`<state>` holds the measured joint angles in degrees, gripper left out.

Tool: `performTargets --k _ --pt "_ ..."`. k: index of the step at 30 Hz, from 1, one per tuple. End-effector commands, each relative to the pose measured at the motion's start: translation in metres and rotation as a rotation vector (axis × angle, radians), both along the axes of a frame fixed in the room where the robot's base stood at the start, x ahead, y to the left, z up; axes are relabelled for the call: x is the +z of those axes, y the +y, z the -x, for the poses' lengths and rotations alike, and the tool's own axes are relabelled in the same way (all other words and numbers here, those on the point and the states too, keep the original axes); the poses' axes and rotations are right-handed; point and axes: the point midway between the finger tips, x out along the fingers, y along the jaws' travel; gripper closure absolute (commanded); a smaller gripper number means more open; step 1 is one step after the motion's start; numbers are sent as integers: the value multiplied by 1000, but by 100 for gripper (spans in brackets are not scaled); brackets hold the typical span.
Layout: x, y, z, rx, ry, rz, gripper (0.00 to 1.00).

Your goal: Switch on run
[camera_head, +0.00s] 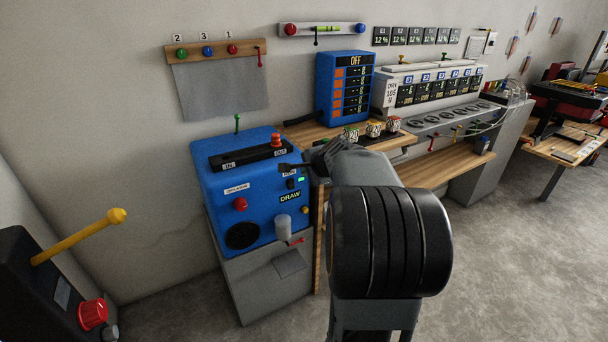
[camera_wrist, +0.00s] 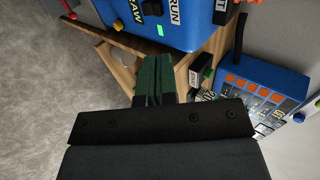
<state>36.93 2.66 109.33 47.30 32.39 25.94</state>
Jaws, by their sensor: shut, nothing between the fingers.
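The blue machine (camera_head: 238,190) stands on a grey cabinet at left centre, its front panel facing me. In the camera_head view, a dark knob (camera_head: 291,184) sits left of the green lamp (camera_head: 301,179), above the "DRAW" label. My gripper (camera_head: 297,167) is shut and empty. Its green fingertips (camera_wrist: 152,62) point toward the panel, apart from it in the wrist view. My arm partly covers the panel's upper right.
A wooden bench (camera_head: 440,172) with gauges and readouts runs right of the machine. A black console with a yellow lever (camera_head: 80,237) is at lower left. The floor in front is clear.

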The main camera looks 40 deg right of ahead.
Motion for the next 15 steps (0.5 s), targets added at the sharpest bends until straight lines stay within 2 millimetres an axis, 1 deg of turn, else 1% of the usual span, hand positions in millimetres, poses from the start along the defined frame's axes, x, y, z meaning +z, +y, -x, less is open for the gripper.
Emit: performTargets --k 1,6,15 --pt "5 0 3 1 0 1 100" --pt "11 1 7 2 0 1 100" --pt "12 1 7 1 0 0 100"
